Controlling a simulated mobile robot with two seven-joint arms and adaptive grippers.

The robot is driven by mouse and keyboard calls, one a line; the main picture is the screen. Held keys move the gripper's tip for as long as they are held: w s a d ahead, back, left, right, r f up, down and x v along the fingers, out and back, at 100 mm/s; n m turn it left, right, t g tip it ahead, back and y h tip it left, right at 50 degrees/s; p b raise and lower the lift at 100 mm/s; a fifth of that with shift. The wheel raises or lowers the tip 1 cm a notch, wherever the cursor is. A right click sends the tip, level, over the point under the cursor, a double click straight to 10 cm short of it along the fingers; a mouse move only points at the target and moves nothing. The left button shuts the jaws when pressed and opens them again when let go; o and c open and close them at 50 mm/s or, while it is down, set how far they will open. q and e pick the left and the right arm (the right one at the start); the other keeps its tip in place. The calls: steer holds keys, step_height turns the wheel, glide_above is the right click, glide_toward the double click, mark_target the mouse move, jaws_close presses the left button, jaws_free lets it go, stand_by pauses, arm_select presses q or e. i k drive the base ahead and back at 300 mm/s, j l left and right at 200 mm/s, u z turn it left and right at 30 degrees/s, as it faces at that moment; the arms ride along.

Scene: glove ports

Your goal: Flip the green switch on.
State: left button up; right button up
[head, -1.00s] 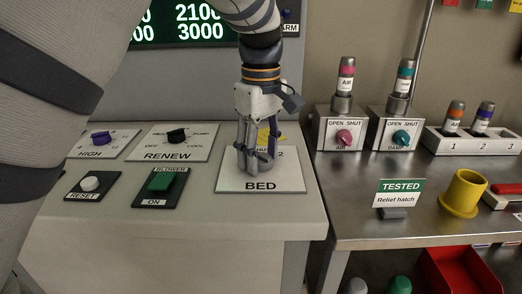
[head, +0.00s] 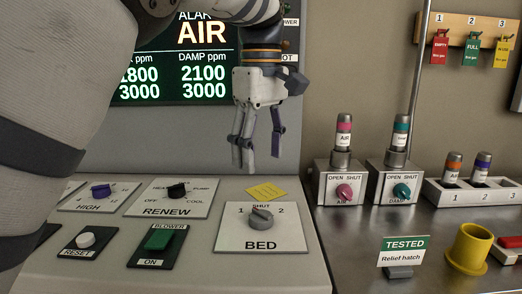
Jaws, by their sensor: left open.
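My left gripper (head: 258,165) hangs fingers down above the back of the console, behind the BED knob and to the right of the green switch. Its jaws are open and empty, and it touches nothing. My right gripper is not in view.
Near the switch are the white RESET button (head: 86,240), the black RENEW knob (head: 177,190) and the grey BED knob (head: 261,217). A lit screen (head: 200,62) reading AIR stands behind. My large arm link covers the left side. A steel bench (head: 355,255) lies right.

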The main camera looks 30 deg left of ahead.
mark_target(160, 239)
steer(key=k, duration=1)
